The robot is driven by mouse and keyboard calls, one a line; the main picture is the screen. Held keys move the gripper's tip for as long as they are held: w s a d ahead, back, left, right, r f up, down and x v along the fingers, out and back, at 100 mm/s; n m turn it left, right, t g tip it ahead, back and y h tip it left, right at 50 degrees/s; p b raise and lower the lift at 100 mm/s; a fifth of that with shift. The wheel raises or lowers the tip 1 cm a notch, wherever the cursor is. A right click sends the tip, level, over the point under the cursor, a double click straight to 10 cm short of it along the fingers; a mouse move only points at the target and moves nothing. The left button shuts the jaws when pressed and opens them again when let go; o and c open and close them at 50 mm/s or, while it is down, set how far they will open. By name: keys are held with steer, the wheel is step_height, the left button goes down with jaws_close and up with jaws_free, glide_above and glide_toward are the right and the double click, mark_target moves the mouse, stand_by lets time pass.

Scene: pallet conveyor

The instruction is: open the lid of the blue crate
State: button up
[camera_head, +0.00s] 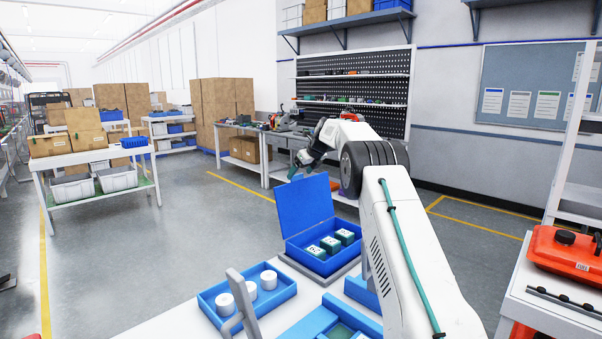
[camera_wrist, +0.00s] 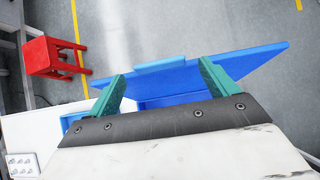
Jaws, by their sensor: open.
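The blue crate (camera_head: 302,256) stands on the white table with its lid (camera_head: 303,203) raised, leaning slightly back from upright. Several green-and-white boxes (camera_head: 330,244) sit inside the crate. My gripper (camera_head: 293,175) is at the lid's upper edge, with my arm reaching over from the right. In the wrist view, the green fingers of my gripper (camera_wrist: 162,70) are spread apart and empty. The lid (camera_wrist: 245,66) spans behind them, with a lighter blue strip (camera_wrist: 160,66) on its edge between the fingertips. Whether a finger touches the lid cannot be told.
A blue tray with white cylinders (camera_head: 210,302) stands left of the crate, near a grey upright bar (camera_head: 243,303). More blue trays (camera_head: 313,322) lie in front. A red stool (camera_wrist: 50,57) shows in the wrist view. An orange canister (camera_head: 565,250) stands at the right.

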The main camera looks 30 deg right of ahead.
steer(key=v, duration=0.7)
steer(key=shift+r, duration=0.25)
steer(key=shift+s, duration=0.1)
